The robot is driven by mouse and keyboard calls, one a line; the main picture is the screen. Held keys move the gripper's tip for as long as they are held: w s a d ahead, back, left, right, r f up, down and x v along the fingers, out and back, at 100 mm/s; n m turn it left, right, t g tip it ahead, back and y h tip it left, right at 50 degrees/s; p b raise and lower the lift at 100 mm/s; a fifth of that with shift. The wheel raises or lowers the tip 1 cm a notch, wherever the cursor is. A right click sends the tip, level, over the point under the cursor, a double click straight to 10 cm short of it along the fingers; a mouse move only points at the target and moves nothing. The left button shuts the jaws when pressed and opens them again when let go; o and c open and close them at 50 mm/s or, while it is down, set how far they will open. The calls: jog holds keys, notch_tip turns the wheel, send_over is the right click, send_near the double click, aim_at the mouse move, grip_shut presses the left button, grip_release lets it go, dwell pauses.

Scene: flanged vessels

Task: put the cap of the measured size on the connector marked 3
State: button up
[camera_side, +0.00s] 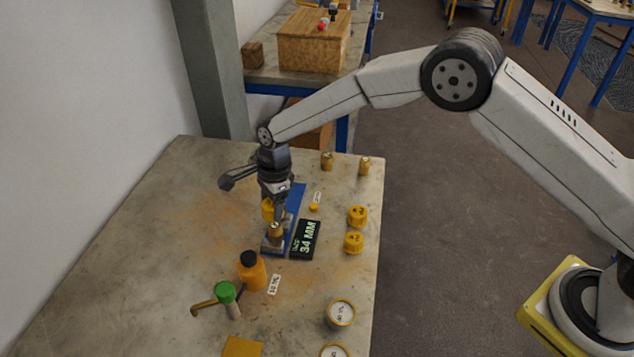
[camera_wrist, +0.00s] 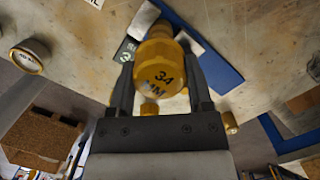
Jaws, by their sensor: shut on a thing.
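My gripper (camera_side: 277,214) is over the blue base plate (camera_side: 297,202), shut on a yellow cap (camera_side: 267,209). A black display (camera_side: 305,240) beside the plate reads "34 MM". Two more yellow caps, one (camera_side: 357,215) behind the other (camera_side: 353,242), stand to the right.
An orange bottle (camera_side: 252,272) with a black lid and a green-capped tube (camera_side: 228,298) stand nearer the camera. Round labelled jars, one here (camera_side: 340,314), are at the front right. Two small brass pieces (camera_side: 327,161) (camera_side: 364,166) stand at the back. The table's left side is clear.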

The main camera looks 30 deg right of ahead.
aim_at(274, 225)
jog(key=shift+f, duration=1.5)
jog(key=shift+f, duration=1.05)
dwell(1.4)
jog(key=o, duration=1.2)
jog(key=shift+d+r, duration=0.2)
jog(key=shift+r, duration=1.1)
jog(key=shift+d+r, duration=0.2)
jog(key=shift+r, duration=1.05)
jog(key=shift+d+r, duration=0.2)
jog(key=shift+r, duration=1.1)
